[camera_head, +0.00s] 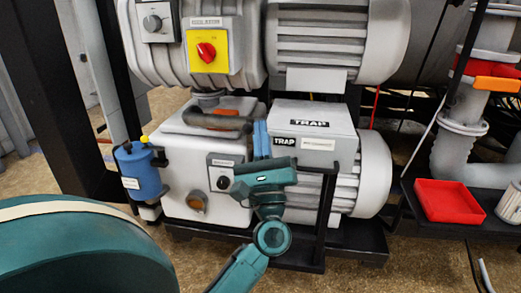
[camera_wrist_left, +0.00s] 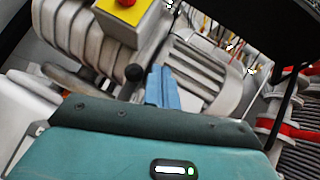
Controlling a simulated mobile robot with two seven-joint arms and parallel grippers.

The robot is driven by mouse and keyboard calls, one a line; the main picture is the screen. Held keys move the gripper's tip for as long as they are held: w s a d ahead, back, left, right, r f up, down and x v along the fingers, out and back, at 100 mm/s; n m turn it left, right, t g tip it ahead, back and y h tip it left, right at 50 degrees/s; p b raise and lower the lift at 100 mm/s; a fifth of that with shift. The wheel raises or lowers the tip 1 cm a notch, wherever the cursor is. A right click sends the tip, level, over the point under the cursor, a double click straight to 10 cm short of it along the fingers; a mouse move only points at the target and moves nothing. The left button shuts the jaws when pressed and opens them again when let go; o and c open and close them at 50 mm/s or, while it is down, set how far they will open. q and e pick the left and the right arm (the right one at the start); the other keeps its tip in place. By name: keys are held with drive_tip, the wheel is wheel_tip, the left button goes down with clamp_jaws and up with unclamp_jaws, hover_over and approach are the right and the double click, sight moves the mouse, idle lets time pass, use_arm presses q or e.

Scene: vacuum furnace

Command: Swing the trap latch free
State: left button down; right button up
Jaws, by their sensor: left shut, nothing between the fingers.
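The trap is a grey box (camera_head: 313,118) with TRAP labels on its top and front, at the middle of the head view. My left gripper (camera_head: 261,137) is in front of its left edge, with blue fingers shut, upright and empty. The shut fingers also show in the left wrist view (camera_wrist_left: 162,86). A black ball knob on a short rod (camera_wrist_left: 133,73) stands just left of the fingers in the wrist view; it may be the latch handle. I cannot tell whether the fingers touch it. My gripper hides part of the trap's left side. My right gripper is not in view.
A pump with a red switch on a yellow plate (camera_head: 207,50) is above. A dark hose or bar (camera_head: 217,120) lies left of the fingers. A blue canister (camera_head: 140,172) stands at left, a red tray (camera_head: 449,200) at right. A black frame post (camera_head: 327,215) stands right of my gripper.

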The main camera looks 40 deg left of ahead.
use_arm(q)
wheel_tip(320, 180, up, 9)
drive_tip(key=p, duration=0.3)
drive_tip(key=shift+d+f, duration=0.1)
drive_tip(key=shift+f, duration=0.05)
idle(0.4)
